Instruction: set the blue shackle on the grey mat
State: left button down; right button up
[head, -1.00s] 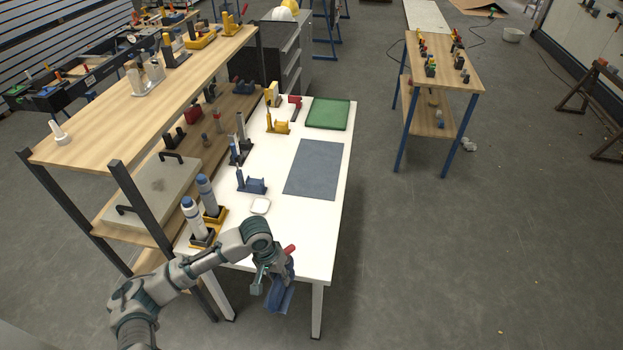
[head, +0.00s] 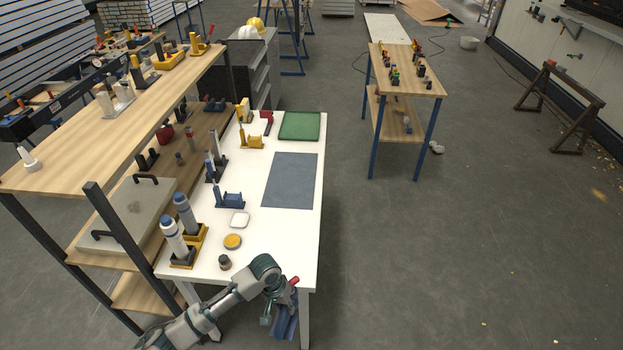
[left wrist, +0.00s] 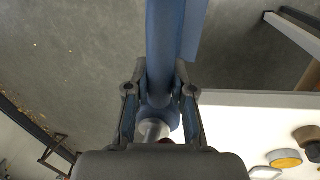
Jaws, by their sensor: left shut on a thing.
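My left gripper (head: 275,305) is just off the near right corner of the white table. It is shut on the blue shackle (head: 286,326), which has a red end showing above the gripper. In the left wrist view the shackle (left wrist: 168,60) lies between the two fingers (left wrist: 160,105) and runs away from the palm. The grey mat (head: 291,181) lies flat and bare on the white table, farther back than the gripper. My right gripper is not in view.
The white table (head: 262,225) also holds a yellow round tin (head: 232,241), a white dish (head: 239,219), a blue holder (head: 230,199) and a green tray (head: 300,126). A wooden shelf (head: 130,105) stands along its left side. Open floor lies to the right.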

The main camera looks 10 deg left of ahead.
aim_at(289, 179)
jog(key=i+l+z, duration=0.1)
jog(key=i+z, duration=0.5)
jog(key=i+l, duration=0.1)
jog(key=i, duration=2.75)
jog(key=i+u, duration=0.1)
jog(key=u, duration=0.25)
jog(key=i+u, duration=0.15)
jog(key=u, duration=0.25)
jog(key=i+u, duration=0.1)
jog(key=u, duration=1.45)
jog(key=i+j, duration=0.2)
jog(key=j, duration=0.2)
jog(key=i+j, duration=0.2)
jog(key=j, duration=0.15)
jog(key=i+j, duration=0.15)
jog(key=j, duration=0.25)
